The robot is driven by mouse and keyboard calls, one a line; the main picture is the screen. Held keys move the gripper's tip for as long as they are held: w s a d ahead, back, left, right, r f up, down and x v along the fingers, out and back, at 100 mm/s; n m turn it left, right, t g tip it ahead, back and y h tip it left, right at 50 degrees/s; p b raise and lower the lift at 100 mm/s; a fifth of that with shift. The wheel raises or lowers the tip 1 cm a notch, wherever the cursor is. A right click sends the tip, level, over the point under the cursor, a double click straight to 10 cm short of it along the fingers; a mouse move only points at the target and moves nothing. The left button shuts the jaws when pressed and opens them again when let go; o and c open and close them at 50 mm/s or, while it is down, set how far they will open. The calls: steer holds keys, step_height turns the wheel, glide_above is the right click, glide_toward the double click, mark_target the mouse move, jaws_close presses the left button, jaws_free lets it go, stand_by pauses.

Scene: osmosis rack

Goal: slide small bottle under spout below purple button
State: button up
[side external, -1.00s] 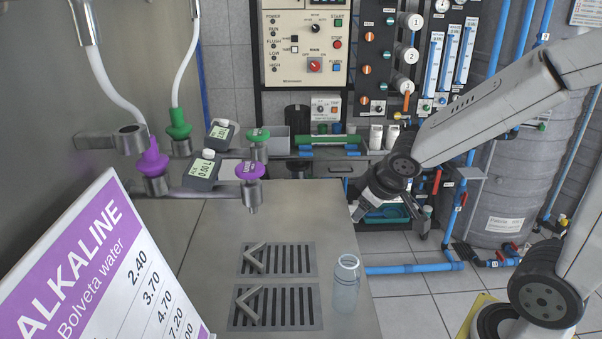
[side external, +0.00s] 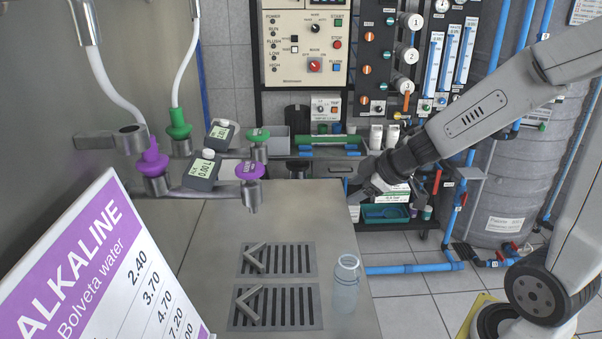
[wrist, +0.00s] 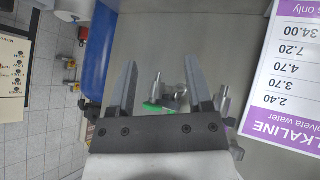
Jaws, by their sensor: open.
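The small bottle (side external: 346,284) is translucent pale blue and stands upright near the right edge of the steel counter, just right of the front drain grate (side external: 309,310). The purple button (side external: 250,170) sits above a short metal spout (side external: 251,197), behind and left of the bottle. A green button (side external: 257,135) is just behind it. My gripper (side external: 354,188) is over the counter's back right corner, behind the bottle and apart from it. In the wrist view, my gripper (wrist: 161,60) is open with nothing between its fingers. I cannot make out the bottle there.
The rear drain grate (side external: 306,260) lies behind the front one; each carries an angled metal bracket. The ALKALINE price sign (side external: 110,270) fills the front left. Two small meters (side external: 202,170) hang left of the buttons. The counter between spout and grates is clear.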

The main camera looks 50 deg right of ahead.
steer(key=n+g+y, duration=0.3)
steer(key=g, duration=0.2)
glide_above(363, 303)
steer(key=s+d, duration=0.2)
step_height(363, 303, down, 19)
stand_by(0.4)
steer(key=shift+w+f, duration=0.1)
steer(key=shift+f, duration=0.05)
steer(key=shift+w+a+f, duration=0.1)
steer(key=shift+a+f, duration=0.05)
steer(key=shift+f, duration=1.05)
steer(key=shift+w+a+f, duration=0.1)
steer(key=shift+f, duration=1.05)
steer(key=shift+w+a+f, duration=0.1)
steer(key=shift+a+f, duration=0.05)
steer(key=shift+f, duration=1.05)
steer(key=shift+w+a, duration=7.35)
steer(key=shift+w, duration=0.05)
